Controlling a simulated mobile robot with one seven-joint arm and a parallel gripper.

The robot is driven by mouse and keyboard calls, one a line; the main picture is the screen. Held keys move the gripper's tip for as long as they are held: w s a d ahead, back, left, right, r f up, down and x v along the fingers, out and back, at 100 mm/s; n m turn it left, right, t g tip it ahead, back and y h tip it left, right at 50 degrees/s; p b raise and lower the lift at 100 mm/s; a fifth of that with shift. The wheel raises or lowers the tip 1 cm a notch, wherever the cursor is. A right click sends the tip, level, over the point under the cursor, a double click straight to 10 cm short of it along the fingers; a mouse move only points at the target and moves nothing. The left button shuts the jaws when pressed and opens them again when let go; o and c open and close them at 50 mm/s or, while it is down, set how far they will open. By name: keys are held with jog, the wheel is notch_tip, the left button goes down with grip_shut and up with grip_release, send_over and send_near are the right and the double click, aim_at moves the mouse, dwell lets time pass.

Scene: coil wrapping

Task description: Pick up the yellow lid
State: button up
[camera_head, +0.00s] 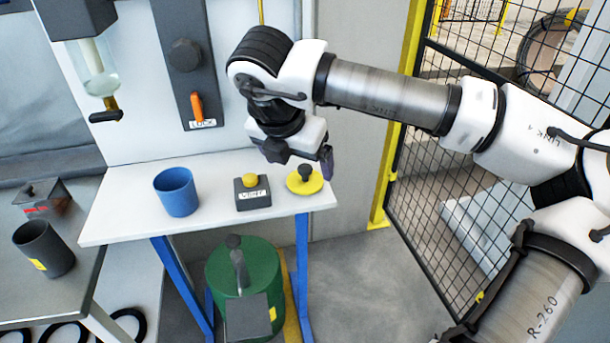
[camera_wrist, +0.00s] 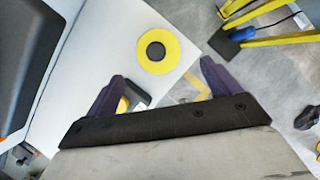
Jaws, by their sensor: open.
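The yellow lid (camera_head: 305,182) is a round disc with a black knob on top. It lies flat near the right end of the white table (camera_head: 115,225). In the wrist view the yellow lid (camera_wrist: 168,50) shows as a yellow ring around the dark knob, beyond the fingertips and between their lines. My gripper (camera_head: 300,160) is just above and beside the lid, apart from it. In the wrist view my gripper (camera_wrist: 160,78) has its two dark fingers spread wide with nothing between them.
A dark box with a yellow button (camera_head: 252,192) stands left of the lid, and a blue cup (camera_head: 176,191) farther left. A green canister (camera_head: 243,280) is under the table. A wall panel with an orange handle (camera_head: 197,107) rises behind. A mesh fence (camera_head: 440,190) stands to the right.

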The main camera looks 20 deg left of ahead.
aim_at(304, 181)
jog(key=shift+p+x, duration=1.25)
jog(key=shift+x, duration=1.7)
jog(key=shift+a, duration=0.15)
jog(key=c, duration=1.1)
jog(key=shift+o, duration=0.2)
jog(key=shift+s+r+b, duration=0.1)
jog(key=shift+r+b, duration=0.05)
jog(key=shift+b, duration=0.25)
